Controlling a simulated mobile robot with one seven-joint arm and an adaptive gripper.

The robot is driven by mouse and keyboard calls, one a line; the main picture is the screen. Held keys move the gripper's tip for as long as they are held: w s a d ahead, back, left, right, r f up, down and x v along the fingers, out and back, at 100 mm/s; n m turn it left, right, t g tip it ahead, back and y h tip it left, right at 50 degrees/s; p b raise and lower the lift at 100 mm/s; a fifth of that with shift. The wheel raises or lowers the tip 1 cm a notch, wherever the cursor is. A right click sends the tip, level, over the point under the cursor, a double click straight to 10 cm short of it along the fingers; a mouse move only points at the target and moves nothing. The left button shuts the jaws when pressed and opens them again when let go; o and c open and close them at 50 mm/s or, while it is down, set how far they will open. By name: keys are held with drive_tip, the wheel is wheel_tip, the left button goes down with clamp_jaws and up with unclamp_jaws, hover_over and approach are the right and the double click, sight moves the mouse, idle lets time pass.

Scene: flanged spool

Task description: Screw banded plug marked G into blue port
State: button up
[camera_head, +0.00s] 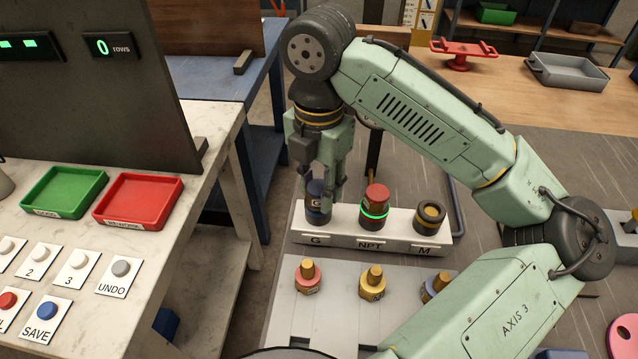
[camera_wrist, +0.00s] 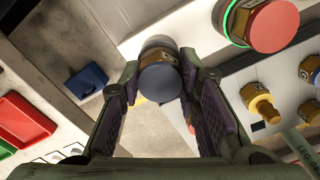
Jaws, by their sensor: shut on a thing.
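The banded plug (camera_head: 316,190), with a dark blue cap and a gold band, stands about upright at the G place of the pale rack. In the wrist view its round blue cap (camera_wrist: 160,80) sits between my fingertips. My gripper (camera_head: 319,182) points down and is shut on this plug; its fingers (camera_wrist: 158,82) lie on either side of the cap. The blue port (camera_head: 318,216) is directly under the plug and mostly covered. I cannot tell how deep the plug sits in it.
A red-capped plug (camera_head: 376,196) with a lit green ring stands in the NPT place, close to my gripper. The M port (camera_head: 430,215) is open.

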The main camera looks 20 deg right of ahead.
sight(319, 187)
clamp_jaws()
drive_tip(key=m, duration=0.3)
drive_tip(key=o, duration=0.8)
unclamp_jaws()
wheel_tip(319, 187, up, 12)
drive_tip(key=shift+s+f, duration=0.1)
